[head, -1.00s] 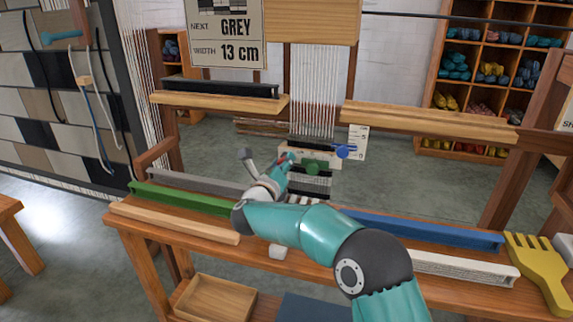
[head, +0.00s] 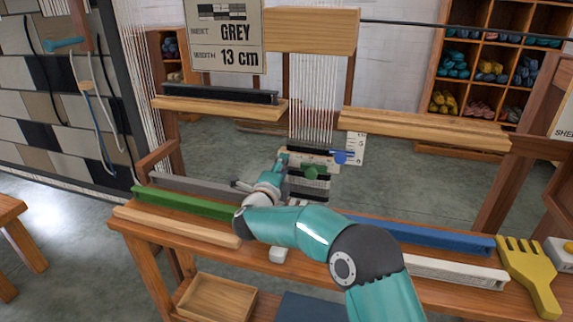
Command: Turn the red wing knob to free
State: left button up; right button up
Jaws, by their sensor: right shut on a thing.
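My right gripper (head: 284,159) reaches in from the lower right to the left end of a small pale block (head: 325,168) on the loom. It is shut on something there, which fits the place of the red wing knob. The knob itself is hidden by the fingers, so its angle cannot be told. A green knob (head: 311,172) sits at the block's middle and a blue knob (head: 341,157) at its right end. Both stand clear of the gripper. My left gripper is out of view.
White warp threads (head: 313,95) hang above the block. A green bar (head: 185,202), a grey bar (head: 190,187) and a blue bar (head: 430,235) lie on the front bench. A yellow comb (head: 530,275) lies at the right. A sign (head: 227,38) hangs upper left.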

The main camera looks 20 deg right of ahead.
jog(key=shift+a+f+n, duration=0.3)
jog(key=shift+f+n, duration=0.1)
jog(key=shift+n, duration=0.3)
jog(key=o, duration=1)
jog(key=shift+o, duration=0.7)
jog(key=shift+d+r, duration=0.1)
jog(key=shift+r, duration=0.1)
jog(key=shift+s, duration=0.1)
jog(key=v, duration=1.2)
